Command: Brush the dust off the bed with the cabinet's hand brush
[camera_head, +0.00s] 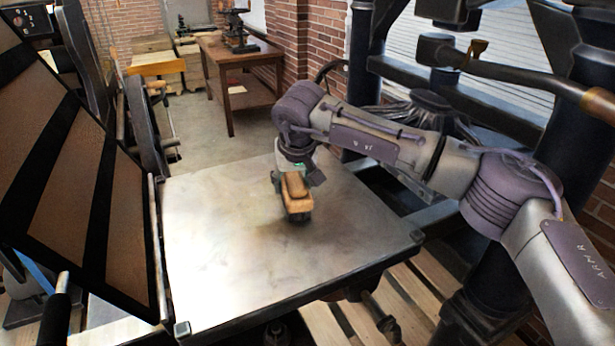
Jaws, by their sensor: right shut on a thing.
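The bed (215,260) is a flat, pale metal plate in the middle of the view, with a darker smudged patch near its centre. My right gripper (299,178) is over the bed, pointing down, shut on the hand brush (297,198). The brush has a tan wooden body and a dark underside. Its underside is at or just above the bed's surface; I cannot tell if it touches. The gripper's fingers are partly hidden by the wrist and the brush. My left gripper is not in view. The cabinet cannot be made out in this view.
A hinged frame (80,190) with brown panels and black bars stands raised along the bed's left side. Dark press posts (500,210) and a long handle (520,75) rise at right. A wooden table (240,60) stands behind. The bed's left and front areas are clear.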

